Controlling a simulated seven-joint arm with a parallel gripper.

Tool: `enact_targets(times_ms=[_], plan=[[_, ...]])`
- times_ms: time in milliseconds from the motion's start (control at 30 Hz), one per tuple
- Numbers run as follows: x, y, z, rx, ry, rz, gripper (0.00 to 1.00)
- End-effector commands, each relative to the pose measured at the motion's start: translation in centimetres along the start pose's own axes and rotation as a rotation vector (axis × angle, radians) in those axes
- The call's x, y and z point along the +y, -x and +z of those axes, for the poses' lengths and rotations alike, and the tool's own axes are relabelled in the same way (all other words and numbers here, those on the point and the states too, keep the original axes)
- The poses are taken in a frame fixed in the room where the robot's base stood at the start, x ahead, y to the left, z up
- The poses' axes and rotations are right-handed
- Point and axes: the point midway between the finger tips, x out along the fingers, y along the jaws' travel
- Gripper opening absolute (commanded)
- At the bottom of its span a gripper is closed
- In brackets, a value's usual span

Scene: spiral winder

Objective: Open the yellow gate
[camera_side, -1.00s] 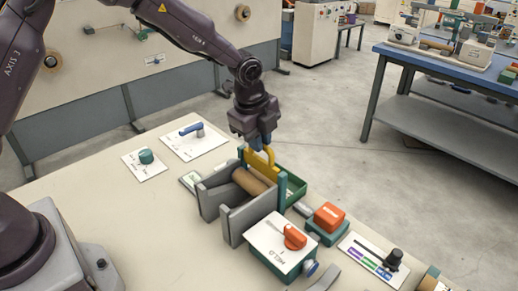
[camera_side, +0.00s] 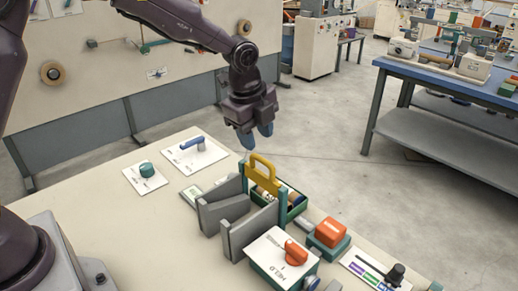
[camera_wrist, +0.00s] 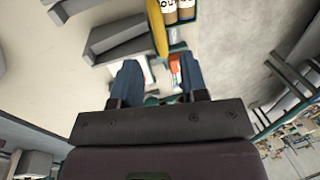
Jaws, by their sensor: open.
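The yellow gate (camera_side: 264,182) stands upright between teal posts, with its looped handle on top. It also shows edge-on in the wrist view (camera_wrist: 158,30). The grey-walled channel (camera_side: 222,210) in front of it is empty. Behind the gate, a green tray (camera_side: 297,208) holds brown rolls (camera_wrist: 176,10) with printed labels. The gate partly hides the tray in the side view. My gripper (camera_side: 256,140) is above the handle, clear of it. Its blue fingers (camera_wrist: 160,68) are apart with nothing between them.
An orange button on a teal base (camera_side: 330,232) and a slider panel (camera_side: 378,272) are farther right. A blue lever (camera_side: 192,143) and a green knob (camera_side: 147,169) lie to the left.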

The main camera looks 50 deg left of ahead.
Motion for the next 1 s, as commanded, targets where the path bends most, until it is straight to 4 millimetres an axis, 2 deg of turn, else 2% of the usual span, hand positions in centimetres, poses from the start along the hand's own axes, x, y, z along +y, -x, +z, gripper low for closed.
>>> enact_targets(times_ms=[33,200,400,833,1000], plan=[[-0.1,1.4,0.0,0.000,0.001,-0.006,0.40],[-0.1,4.8,0.0,0.001,0.002,-0.005,0.40],[-0.1,6.9,0.0,0.001,0.001,-0.002,0.40],[0.0,7.3,0.0,0.001,0.012,0.000,0.40],[0.4,6.9,-0.1,0.003,0.167,0.011,0.40]])
